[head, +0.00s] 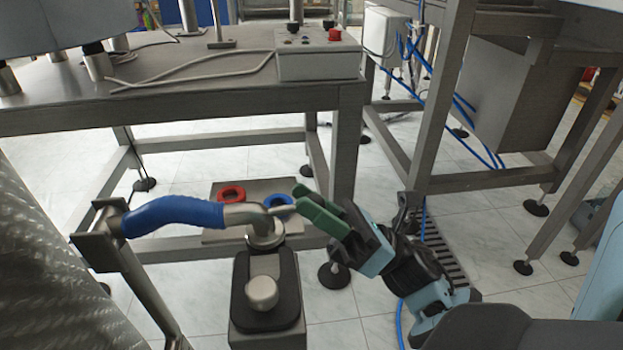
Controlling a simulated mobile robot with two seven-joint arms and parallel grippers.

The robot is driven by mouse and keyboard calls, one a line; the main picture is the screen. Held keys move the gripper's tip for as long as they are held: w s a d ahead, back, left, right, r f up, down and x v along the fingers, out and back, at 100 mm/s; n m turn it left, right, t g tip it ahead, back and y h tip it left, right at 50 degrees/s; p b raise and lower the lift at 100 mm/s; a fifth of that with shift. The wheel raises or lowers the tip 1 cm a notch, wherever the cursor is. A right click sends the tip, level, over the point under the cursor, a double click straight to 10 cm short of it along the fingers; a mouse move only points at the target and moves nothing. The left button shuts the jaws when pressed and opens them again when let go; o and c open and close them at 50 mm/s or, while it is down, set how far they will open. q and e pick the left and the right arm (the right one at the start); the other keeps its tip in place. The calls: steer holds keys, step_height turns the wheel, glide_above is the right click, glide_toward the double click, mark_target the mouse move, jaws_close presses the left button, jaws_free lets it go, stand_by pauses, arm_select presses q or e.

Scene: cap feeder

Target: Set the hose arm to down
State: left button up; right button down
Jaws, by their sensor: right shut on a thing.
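The hose arm (175,213) is a blue-sleeved tube with a metal elbow (246,214) at its right end. It lies roughly level, running right from a metal bracket (98,236). The elbow bends down over a round metal fitting (265,241); I cannot tell whether they touch. A thin pale handle (284,210) sticks out right from the elbow. My right gripper (311,209), with green fingers, comes in from the right and is shut on this handle; the fingers partly hide the grip. My left gripper is out of view.
A silver knob (262,292) on a black pad stands in front of the fitting. A plate with a red ring (231,194) and a blue ring (277,200) lies behind. A steel table (180,105) carries a control box (318,62). A ribbed translucent surface (40,280) fills the left edge.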

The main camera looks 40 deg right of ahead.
steer(key=shift+f, duration=0.45)
steer(key=c, duration=1.1)
jaws_free()
steer(key=shift+c, duration=0.2)
steer(key=shift+s+d+f, duration=0.1)
steer(key=v, duration=0.7)
steer(key=shift+s+f, duration=0.1)
steer(key=shift+f, duration=0.05)
steer(key=shift+p, duration=0.3)
